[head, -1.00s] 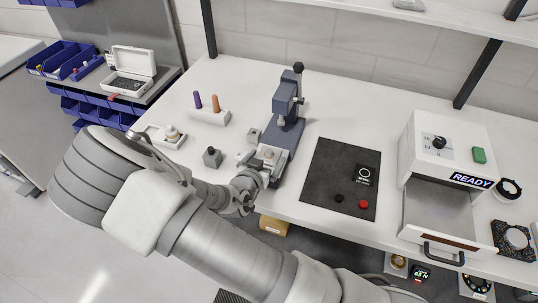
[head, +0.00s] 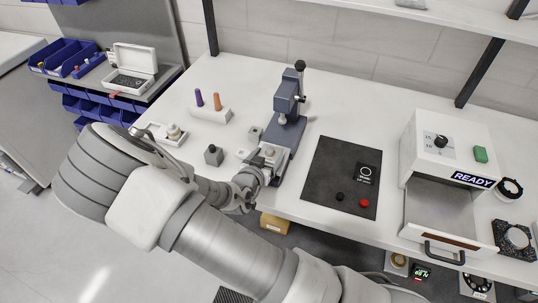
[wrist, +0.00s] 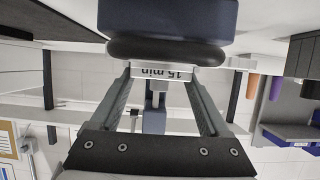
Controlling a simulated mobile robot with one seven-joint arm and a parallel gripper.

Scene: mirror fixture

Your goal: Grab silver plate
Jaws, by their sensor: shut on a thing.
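The silver plate (wrist: 163,73) is a thin pale metal piece marked "15 min", which reads upside down in the wrist view. My gripper (wrist: 160,78) is shut on it, with one finger at each end of the plate. The plate lies against a dark rounded part just beyond the fingertips. In the head view my gripper (head: 262,172) is at the front of the blue-grey bench press (head: 287,122), low by its base. My wrist and fingers partly hide the plate there, so I cannot tell whether it still touches the press.
A dark mat (head: 330,170) lies to the right. A white box marked READY (head: 445,150) has its drawer open. The table's front edge is near my gripper.

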